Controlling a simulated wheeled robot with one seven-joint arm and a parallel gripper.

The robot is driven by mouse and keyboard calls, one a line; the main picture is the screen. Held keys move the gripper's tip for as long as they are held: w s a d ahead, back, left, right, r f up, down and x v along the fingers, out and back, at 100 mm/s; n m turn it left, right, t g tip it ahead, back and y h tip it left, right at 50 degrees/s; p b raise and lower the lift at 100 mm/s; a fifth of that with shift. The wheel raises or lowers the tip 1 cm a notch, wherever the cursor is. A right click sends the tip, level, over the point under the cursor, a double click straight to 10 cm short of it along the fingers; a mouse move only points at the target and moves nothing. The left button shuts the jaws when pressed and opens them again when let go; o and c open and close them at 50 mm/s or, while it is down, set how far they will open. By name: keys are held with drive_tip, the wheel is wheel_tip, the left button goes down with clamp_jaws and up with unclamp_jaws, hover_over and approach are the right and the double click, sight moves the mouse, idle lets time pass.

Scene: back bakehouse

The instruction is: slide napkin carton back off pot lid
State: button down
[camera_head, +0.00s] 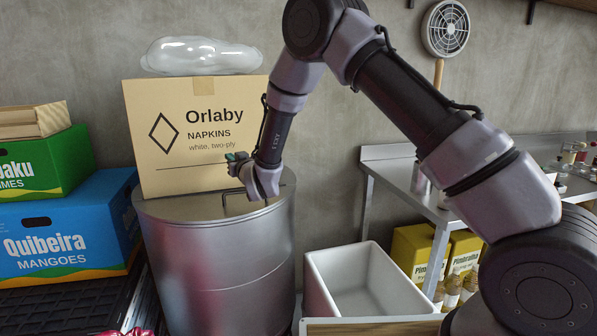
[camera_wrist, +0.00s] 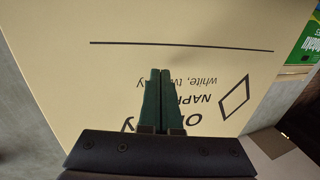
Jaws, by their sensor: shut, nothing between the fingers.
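The napkin carton (camera_head: 190,120), a tan box marked "Orlaby NAPKINS", stands upright on the back part of the pot lid (camera_head: 185,210). The lid closes a large steel pot (camera_head: 225,270). A lid handle shows in front of the carton, partly hidden by my wrist. My gripper (camera_head: 236,158) is in front of the carton's lower right face, above the lid, with its fingers together and empty. In the wrist view, the green fingers (camera_wrist: 160,75) point at the printed face of the carton (camera_wrist: 110,65). I cannot tell whether the fingertips touch it.
A clear plastic bag-like bundle (camera_head: 200,56) lies on top of the carton. A blue mango box (camera_head: 65,230) and a green box (camera_head: 45,165) are stacked at left. A white bin (camera_head: 365,280) and steel table (camera_head: 400,175) are at right. A grey wall is close behind.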

drive_tip(key=shift+r+x, duration=0.15)
drive_tip(key=shift+x, duration=1.15)
drive_tip(key=shift+r+x, duration=0.15)
drive_tip(key=shift+x, duration=1.15)
drive_tip(key=shift+w, duration=0.1)
drive_tip(key=shift+d, duration=0.1)
approach(226, 152)
drive_tip(key=shift+a+f, duration=0.25)
